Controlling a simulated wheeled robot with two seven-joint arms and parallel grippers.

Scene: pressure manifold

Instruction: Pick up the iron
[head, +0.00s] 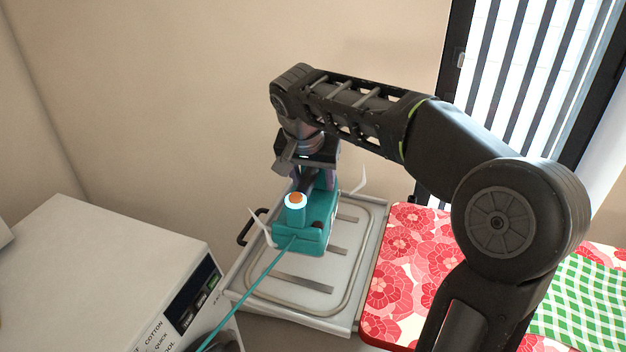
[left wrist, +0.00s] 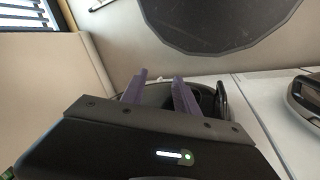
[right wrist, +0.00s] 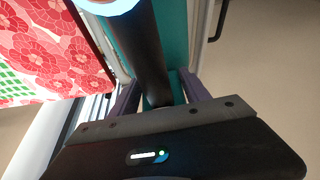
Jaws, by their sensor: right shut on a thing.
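The teal iron (head: 322,222) is at the metal rest plate (head: 290,285), with an orange-topped knob and a teal cord running to the lower left. My right gripper (head: 314,182) reaches down from above and is shut on the iron at its far end. In the right wrist view the iron's dark handle (right wrist: 147,45) lies between the fingers of my right gripper (right wrist: 158,95), with the teal body behind it. I cannot tell whether the iron touches the plate. My left gripper (left wrist: 158,88) shows only in the left wrist view, its purple fingers apart and nothing between them.
A white appliance (head: 95,270) with a control panel stands at the left. A red floral ironing board (head: 410,265) adjoins the plate on the right, with a green checked cloth (head: 585,310) beyond. A wall is close behind the plate, and a barred window (head: 530,75) is at the right.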

